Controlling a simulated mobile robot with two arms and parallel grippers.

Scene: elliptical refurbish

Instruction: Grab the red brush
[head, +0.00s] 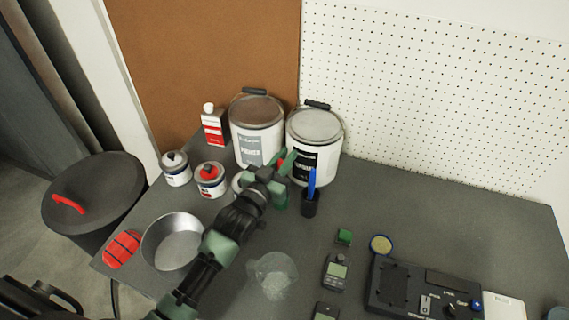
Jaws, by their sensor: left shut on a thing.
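My left gripper (285,176), with green fingers, reaches in from the lower left to just in front of the two large paint cans. It is shut on the red brush (282,155). Only a small red part of the brush shows by the fingers; the rest is hidden by the gripper. A blue-handled brush (312,180) stands upright in a small black cup (310,205) just right of the gripper. My right gripper is not in view.
Two large cans, one with a brown top (258,145) and one with a grey top (315,127), stand behind the gripper. Small tins (209,187), a metal bowl (150,243) and a red striped object (122,249) are left. Meters (335,272) and a black device (410,285) are front right.

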